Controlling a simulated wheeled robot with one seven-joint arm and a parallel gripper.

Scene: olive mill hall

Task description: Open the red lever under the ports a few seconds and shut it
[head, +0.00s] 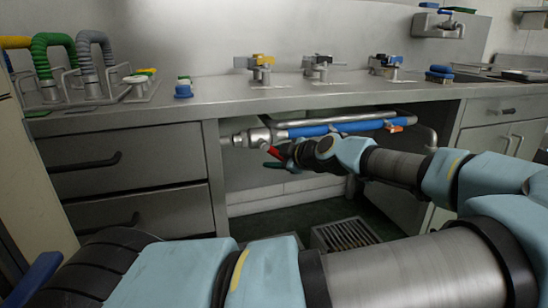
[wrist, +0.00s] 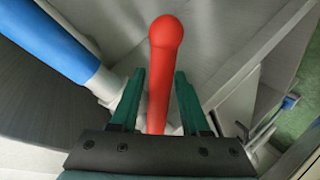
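The red lever (head: 274,153) sits under the counter at the left end of the pipework, below a metal valve body (head: 257,137). In the wrist view the red lever (wrist: 162,60) has a rounded end and runs between the two green fingers of my gripper (wrist: 160,85). The fingers stand apart on either side of it, with a narrow gap at least on the left. I cannot tell whether the right finger touches it. In the head view my gripper (head: 273,163) is small and partly hidden by my own wrist.
A blue-sleeved pipe (head: 310,131) runs beside the lever and also shows in the wrist view (wrist: 55,42). An orange-red handle (head: 394,129) is farther right. Drawers (head: 130,160) flank the opening on the left. A floor grate (head: 345,234) lies below. Taps (head: 262,65) stand on the counter.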

